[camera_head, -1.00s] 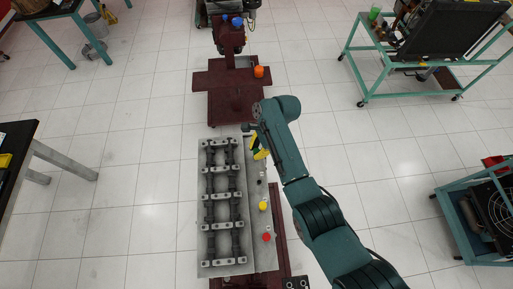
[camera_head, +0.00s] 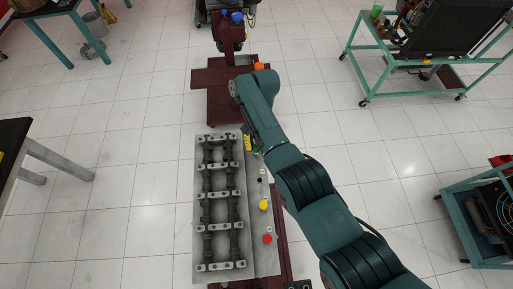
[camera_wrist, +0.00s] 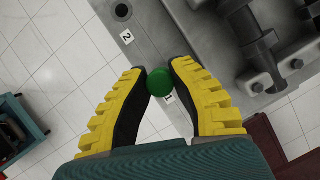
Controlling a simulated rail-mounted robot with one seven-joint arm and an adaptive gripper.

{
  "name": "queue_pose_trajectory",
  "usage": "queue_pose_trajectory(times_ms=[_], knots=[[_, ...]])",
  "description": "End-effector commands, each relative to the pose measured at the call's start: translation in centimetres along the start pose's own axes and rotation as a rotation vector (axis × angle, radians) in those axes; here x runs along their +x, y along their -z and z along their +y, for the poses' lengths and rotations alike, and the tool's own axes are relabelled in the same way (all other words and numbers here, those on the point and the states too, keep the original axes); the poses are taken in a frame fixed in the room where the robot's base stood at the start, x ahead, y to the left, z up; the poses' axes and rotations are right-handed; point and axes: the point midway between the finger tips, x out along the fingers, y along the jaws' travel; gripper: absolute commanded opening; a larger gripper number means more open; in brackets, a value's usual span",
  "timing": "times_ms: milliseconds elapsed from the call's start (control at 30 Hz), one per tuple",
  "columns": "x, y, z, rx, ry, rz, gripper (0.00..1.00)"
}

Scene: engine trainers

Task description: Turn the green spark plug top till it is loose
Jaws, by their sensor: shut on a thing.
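The green spark plug top (camera_wrist: 160,82) is a round green cap at the edge of the grey engine block (camera_wrist: 203,30), beside the label "1" (camera_wrist: 169,98). My gripper (camera_wrist: 160,79) has its yellow-and-black fingers closed around the cap, one fingertip at each side. In the head view, a little yellow of my gripper (camera_head: 248,143) shows at the block's far right corner. My arm hides most of the gripper there, and the green cap cannot be seen in that view.
Dark shafts (camera_head: 208,208) run along the block. A dark red stand (camera_head: 233,108) lies beyond it. Open tiled floor lies left and right.

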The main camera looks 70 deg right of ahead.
Motion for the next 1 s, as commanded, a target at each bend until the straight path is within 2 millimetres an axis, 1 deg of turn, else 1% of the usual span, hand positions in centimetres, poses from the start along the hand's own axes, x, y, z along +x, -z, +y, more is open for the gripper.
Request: queue_pose_trajectory(times_ms=[33,1000], knots=[[0.64,0.09,0.03,-0.039,-0.020,-0.004,0.00],[0.24,-0.09,0.19,-0.889,-0.372,-0.006,0.00]])
